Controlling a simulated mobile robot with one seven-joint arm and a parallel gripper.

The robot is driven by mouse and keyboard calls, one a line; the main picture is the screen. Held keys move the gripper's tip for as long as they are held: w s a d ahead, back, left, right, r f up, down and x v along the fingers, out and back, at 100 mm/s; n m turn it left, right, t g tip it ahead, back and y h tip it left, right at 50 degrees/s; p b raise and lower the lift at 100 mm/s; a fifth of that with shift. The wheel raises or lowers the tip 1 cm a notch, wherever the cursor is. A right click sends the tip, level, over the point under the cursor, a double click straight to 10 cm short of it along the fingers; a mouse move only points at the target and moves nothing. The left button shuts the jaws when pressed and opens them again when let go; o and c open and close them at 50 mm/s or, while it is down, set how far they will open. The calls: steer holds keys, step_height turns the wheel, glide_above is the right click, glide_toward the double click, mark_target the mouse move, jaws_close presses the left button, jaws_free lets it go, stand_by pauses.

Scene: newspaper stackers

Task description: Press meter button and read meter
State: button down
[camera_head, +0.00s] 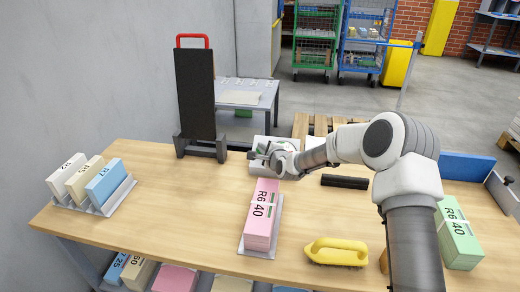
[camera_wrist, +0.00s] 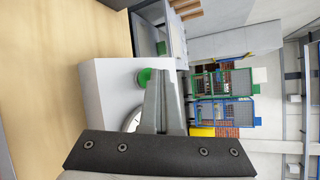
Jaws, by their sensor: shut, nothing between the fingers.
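The meter is a white box (camera_wrist: 105,85) at the back of the workbench. It also shows in the head view (camera_head: 258,141), mostly behind my gripper (camera_head: 254,155). In the wrist view a round green button (camera_wrist: 144,77) stands out from its face, and part of a round dial (camera_wrist: 131,120) shows below it. My gripper's fingers (camera_wrist: 158,76) are shut and empty, with their tips right beside the green button. I cannot tell whether they touch it. The fingers and gripper body hide much of the dial, so no reading is visible.
On the wooden bench (camera_head: 170,215) lie a pink stack (camera_head: 261,215) in a holder, a yellow-handled brush (camera_head: 337,252), a black bar (camera_head: 345,182) and a green stack (camera_head: 458,232). A black upright stand (camera_head: 195,95) is left of the meter. A rack of labelled blocks (camera_head: 92,185) stands far left.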

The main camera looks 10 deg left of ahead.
steer(key=shift+r, duration=0.1)
steer(key=shift+s+d+r+p, duration=0.1)
steer(key=shift+s+r+p, duration=0.2)
steer(key=shift+s+r, duration=0.25)
steer(key=shift+w, duration=0.1)
steer(key=shift+s+r+p, duration=0.4)
steer(key=shift+r, duration=0.35)
steer(key=shift+s+r+p, duration=0.35)
steer(key=shift+s+r, duration=0.1)
steer(key=shift+r, duration=0.3)
steer(key=shift+s+r+p, duration=0.4)
steer(key=shift+r, duration=0.35)
